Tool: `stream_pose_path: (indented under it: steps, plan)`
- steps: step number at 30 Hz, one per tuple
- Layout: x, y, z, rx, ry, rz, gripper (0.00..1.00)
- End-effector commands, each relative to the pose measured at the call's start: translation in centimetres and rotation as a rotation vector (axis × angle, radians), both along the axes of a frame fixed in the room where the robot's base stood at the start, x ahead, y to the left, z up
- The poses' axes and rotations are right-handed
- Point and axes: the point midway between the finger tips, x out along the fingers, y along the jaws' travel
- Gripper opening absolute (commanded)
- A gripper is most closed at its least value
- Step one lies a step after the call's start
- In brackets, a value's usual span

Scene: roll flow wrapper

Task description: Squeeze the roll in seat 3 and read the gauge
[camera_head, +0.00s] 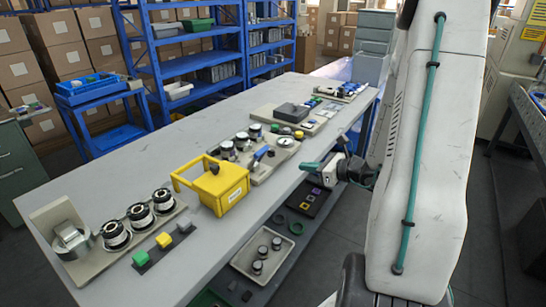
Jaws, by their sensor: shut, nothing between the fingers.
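Three dark-rimmed rolls with pale tops sit in a row on a beige board at the table's near left: a near roll (116,236), a middle roll (140,217) and a far roll (163,202). No seat numbers are readable, so I cannot tell which is seat 3. More small rolls (227,151) stand on another board mid-table. A round pale dial (285,142) there looks like a gauge; its reading is too small. My gripper (311,166) is shut and empty at the table's right edge, away from the near rolls.
A yellow case (214,186) stands between the two roll groups. A metal cylinder (70,241) is at the near left, with green, yellow and grey blocks (164,240) beside the rolls. A lower shelf holds a tray (262,256). The table's left side (130,150) is clear.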

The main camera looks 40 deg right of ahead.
Motion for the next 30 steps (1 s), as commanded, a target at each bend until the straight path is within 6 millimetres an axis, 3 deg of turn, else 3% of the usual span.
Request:
stream_pose_path:
  steps: [8, 19, 24, 30]
  plan:
    - [2.1, 0.9, -0.7, 0.0, 0.0, 0.006, 0.0]
    - [9.0, 3.5, -3.0, -0.001, 0.0, 0.008, 0.0]
    - [11.2, 4.2, -1.7, -0.003, -0.002, 0.005, 0.0]
    - [12.3, 4.6, -1.1, -0.002, -0.001, 0.004, 0.0]
